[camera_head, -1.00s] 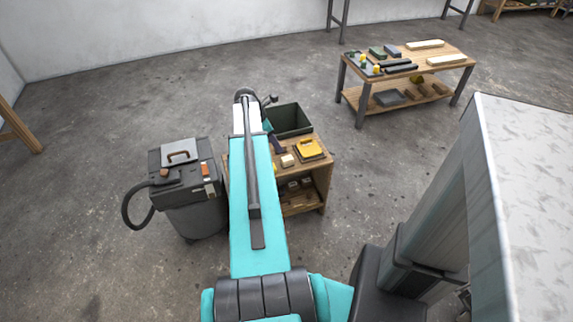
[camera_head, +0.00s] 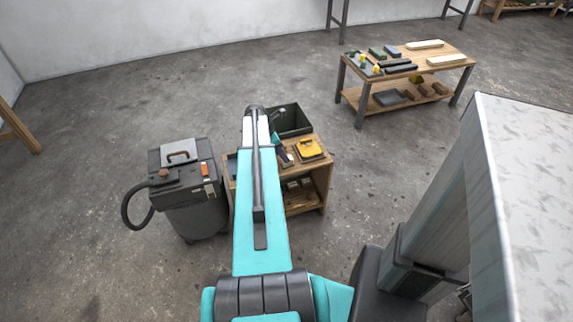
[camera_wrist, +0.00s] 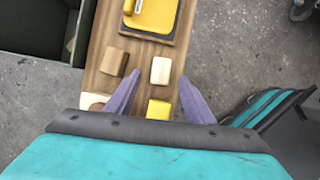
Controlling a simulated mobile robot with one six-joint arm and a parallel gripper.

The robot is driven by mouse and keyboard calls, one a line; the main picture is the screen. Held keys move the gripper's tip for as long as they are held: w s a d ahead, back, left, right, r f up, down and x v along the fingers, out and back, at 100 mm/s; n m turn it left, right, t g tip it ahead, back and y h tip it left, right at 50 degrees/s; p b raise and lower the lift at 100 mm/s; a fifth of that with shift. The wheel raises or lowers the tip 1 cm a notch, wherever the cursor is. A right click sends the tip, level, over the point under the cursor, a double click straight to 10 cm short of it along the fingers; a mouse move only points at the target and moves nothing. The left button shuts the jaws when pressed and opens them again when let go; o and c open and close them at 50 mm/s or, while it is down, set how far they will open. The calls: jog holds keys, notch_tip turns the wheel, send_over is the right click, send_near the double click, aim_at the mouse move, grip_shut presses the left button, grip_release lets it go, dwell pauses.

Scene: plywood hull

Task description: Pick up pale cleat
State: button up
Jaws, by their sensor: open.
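The pale cleat (camera_wrist: 161,70) is a small light wooden block on the narrow wooden bench (camera_wrist: 98,42), in the middle of the wrist view. My gripper (camera_wrist: 160,78) is open, with its two purple fingers apart and pointing toward the cleat. The cleat lies between the lines of the fingertips, just beyond them, and nothing is held. I cannot tell the height of the fingers above the bench. In the head view my arm covers part of the bench (camera_head: 324,178), and the cleat is not clear there.
A browner block (camera_wrist: 114,62) lies left of the cleat, and a yellow block (camera_wrist: 159,109) lies nearer between the fingers. A yellow item on a dark tray (camera_wrist: 152,18) lies beyond. A dark green bin (camera_head: 291,120) stands behind the bench, and a grey vacuum (camera_head: 187,190) stands left.

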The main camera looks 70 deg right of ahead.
jog(key=shift+s+d+f, duration=0.1)
jog(key=shift+f, duration=0.3)
jog(key=shift+x, duration=2.6)
jog(key=shift+s, duration=0.15)
jog(key=shift+c, duration=0.3)
jog(key=c, duration=1.1)
